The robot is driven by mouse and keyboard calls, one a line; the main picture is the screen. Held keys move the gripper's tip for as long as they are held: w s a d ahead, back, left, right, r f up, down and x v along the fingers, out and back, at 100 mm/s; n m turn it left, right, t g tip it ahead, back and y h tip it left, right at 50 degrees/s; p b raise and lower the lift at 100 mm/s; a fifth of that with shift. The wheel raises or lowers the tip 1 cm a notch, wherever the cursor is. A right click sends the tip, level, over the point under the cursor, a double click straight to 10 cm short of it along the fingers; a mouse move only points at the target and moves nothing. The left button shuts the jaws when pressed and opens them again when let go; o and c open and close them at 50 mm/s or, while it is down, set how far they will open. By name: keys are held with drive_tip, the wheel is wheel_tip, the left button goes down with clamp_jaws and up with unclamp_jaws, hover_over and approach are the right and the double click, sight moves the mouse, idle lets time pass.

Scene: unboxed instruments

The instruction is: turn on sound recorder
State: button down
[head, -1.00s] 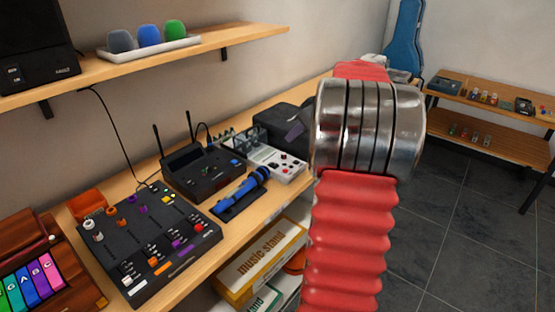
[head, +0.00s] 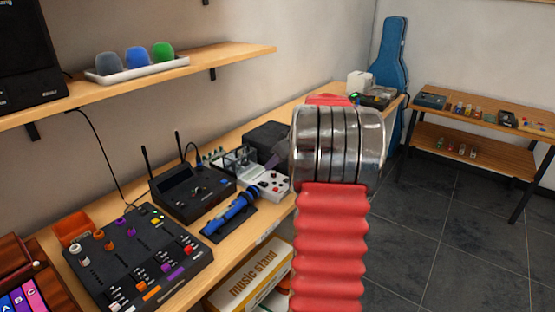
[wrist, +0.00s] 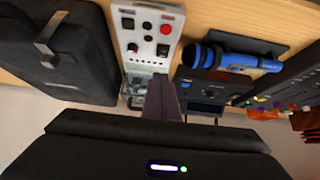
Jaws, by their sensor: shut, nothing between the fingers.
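A small white-grey device (head: 268,184) with a red button and dark knobs lies on the long wooden bench; it also shows in the wrist view (wrist: 133,52) near the top. I cannot tell for sure whether it is the sound recorder. In the wrist view my gripper (wrist: 165,84) is shut and empty, pointing toward the device's lower end. My arm hides part of the bench behind it.
Left of the device are a blue microphone (head: 236,210), a black receiver with antennas (head: 185,195) and a black mixer (head: 130,262). A black case (wrist: 58,50) lies on its other side. A shelf (head: 215,60) hangs above. Floor (head: 440,230) is clear at right.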

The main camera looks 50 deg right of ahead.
sight(264, 183)
drive_tip(key=x, duration=0.3)
drive_tip(key=f, duration=0.3)
drive_tip(key=shift+s, duration=0.25)
drive_tip(key=shift+f, duration=0.4)
drive_tip(key=shift+f, duration=0.1)
drive_tip(key=shift+s+f, duration=0.15)
drive_tip(key=shift+r, duration=0.8)
drive_tip(key=shift+r, duration=0.15)
